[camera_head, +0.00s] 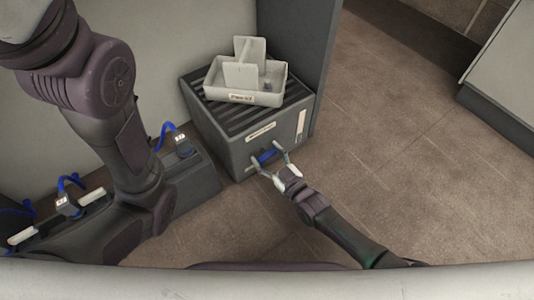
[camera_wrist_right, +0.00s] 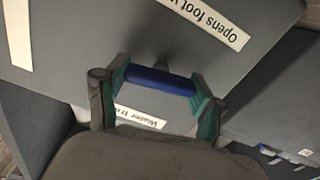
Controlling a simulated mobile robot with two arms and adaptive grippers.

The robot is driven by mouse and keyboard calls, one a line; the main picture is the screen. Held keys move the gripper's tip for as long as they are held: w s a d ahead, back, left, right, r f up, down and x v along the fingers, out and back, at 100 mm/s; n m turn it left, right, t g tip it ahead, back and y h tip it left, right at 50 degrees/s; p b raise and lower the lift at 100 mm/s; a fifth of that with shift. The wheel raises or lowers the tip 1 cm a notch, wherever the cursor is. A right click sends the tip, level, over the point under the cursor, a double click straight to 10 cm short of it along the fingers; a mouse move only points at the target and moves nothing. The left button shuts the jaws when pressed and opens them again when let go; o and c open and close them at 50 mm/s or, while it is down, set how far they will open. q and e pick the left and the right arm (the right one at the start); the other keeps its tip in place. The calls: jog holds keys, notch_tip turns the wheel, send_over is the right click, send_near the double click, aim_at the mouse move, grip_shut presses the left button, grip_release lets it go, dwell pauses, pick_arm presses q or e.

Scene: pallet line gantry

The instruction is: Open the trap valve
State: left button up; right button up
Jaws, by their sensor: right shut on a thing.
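The trap valve's blue handle (camera_head: 267,156) is on the front face of a grey box (camera_head: 238,156) with a slatted top. My right gripper (camera_head: 268,163) is at that front face with its fingers around the handle. In the right wrist view the blue handle (camera_wrist_right: 160,80) lies crosswise between the two green-padded fingertips (camera_wrist_right: 161,88), which are shut on it. A label partly reading "Water tr" (camera_wrist_right: 140,117) shows beside the handle, and another partly reads "Opens foot v". My left arm is at the left of the head view; its gripper is not seen.
A pale tray (camera_head: 245,93) with upright dividers and a label stands on the grey box. Low grey units with blue-handled parts (camera_head: 182,143) stand at the left. A tall grey panel (camera_head: 318,60) rises behind the box. The brown tiled floor at the right is clear.

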jog(key=shift+m, duration=1.1)
jog(key=o, duration=1.2)
jog(key=shift+c, duration=0.2)
jog(key=shift+s+d, duration=0.1)
jog(key=v, duration=1.1)
jog(key=shift+s+d, duration=0.2)
jog(key=shift+s, duration=0.15)
